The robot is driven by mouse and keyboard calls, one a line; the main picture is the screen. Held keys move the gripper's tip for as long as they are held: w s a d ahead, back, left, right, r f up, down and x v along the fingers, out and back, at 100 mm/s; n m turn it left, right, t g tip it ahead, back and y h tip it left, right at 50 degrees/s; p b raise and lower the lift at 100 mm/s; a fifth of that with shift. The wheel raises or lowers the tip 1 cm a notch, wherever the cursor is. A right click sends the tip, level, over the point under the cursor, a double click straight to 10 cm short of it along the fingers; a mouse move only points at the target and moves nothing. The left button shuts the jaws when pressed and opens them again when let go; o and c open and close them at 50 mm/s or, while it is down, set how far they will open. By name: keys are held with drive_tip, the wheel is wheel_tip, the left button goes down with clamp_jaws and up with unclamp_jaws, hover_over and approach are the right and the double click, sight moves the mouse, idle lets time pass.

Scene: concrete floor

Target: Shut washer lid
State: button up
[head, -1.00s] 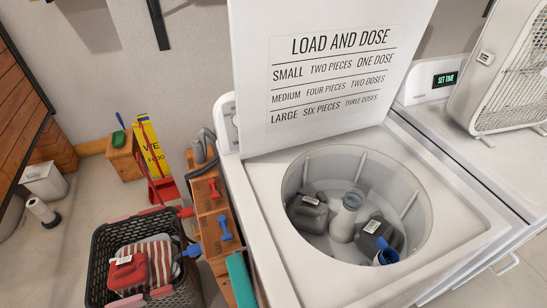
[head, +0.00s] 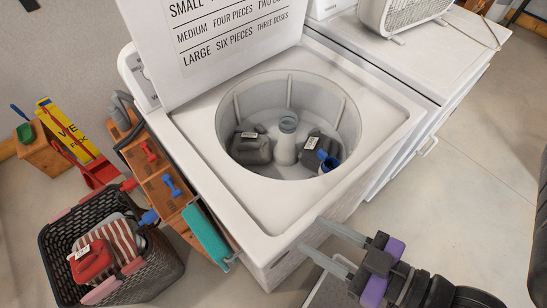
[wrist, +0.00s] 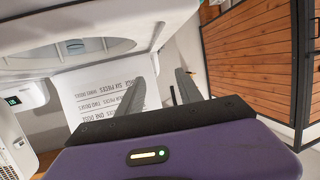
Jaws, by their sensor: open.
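The white washer (head: 250,215) stands open, its round drum (head: 245,85) showing. Its white lid (head: 140,30) is raised at the back and carries printed dose text; its top is cut off in the head view. The lid text also shows upside down in the wrist view (wrist: 92,88). Two dark grey labelled items (head: 252,148) and a blue item (head: 328,163) lie in the drum around the pale agitator (head: 287,140).
A dark basket (head: 160,270) with a striped cloth and a red item stands left of the washer. A wooden unit (head: 150,180) with dumbbells and a teal roll (head: 206,238) is close to its left side. A second white appliance (head: 400,60) carries a fan. Floor at right is clear.

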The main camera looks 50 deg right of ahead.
idle(0.4)
clamp_jaws()
drive_tip(key=shift+a, duration=0.1)
